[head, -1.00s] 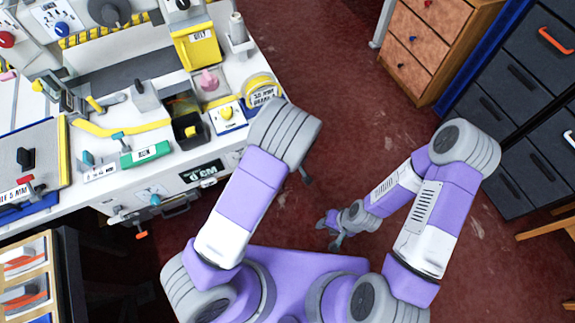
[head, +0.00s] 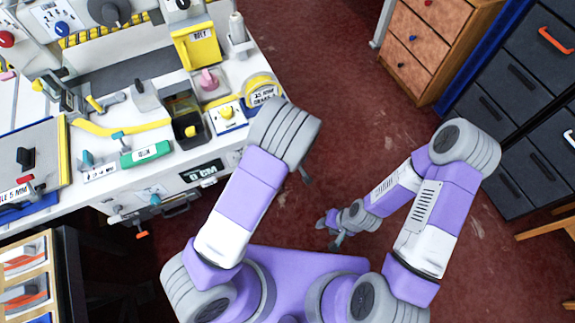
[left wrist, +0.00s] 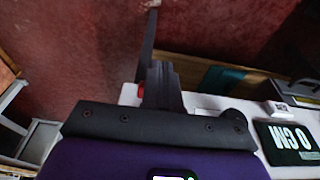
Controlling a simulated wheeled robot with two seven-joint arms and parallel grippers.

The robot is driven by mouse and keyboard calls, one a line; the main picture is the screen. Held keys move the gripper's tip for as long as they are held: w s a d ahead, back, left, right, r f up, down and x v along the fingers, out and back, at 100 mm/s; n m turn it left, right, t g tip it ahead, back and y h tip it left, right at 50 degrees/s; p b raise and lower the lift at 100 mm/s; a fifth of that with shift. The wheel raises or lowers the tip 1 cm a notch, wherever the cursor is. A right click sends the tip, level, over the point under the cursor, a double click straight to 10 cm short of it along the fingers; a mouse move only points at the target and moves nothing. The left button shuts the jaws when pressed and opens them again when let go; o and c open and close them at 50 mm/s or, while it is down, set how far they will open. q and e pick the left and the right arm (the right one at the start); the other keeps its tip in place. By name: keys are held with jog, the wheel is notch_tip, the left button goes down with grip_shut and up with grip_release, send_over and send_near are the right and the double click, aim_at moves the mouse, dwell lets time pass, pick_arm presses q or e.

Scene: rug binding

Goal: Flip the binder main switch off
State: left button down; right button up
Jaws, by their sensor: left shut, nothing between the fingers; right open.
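No legible label marks the binder main switch, so I cannot tell for sure which control it is. A yellow knob (head: 227,112) stands on a white and blue plate near the bench's right end. A front panel (head: 150,192) below the bench edge carries a small blue knob (head: 155,200) and a red-tipped lever (head: 142,235). My left gripper (left wrist: 152,20) is shut and empty in the left wrist view, over the red floor beside the white bench; in the head view my arm mostly hides it. My right gripper (head: 335,235) is open and empty above the floor, away from the bench.
The white bench (head: 75,195) holds a yellow bin (head: 197,48), a black bin (head: 190,130), a green block (head: 145,153) and several tools. A black CM sign (head: 203,173) is on its front. A wooden drawer unit (head: 425,45) and dark cabinets (head: 520,80) stand right.

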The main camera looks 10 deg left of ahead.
dwell(0.7)
pick_arm(q)
jog(key=s+d+r+p, duration=0.4)
jog(key=s+r, duration=0.4)
jog(key=r, duration=0.2)
jog(key=shift+d+p, duration=0.4)
jog(key=shift+p, duration=0.45)
jog(key=shift+a+f, duration=0.1)
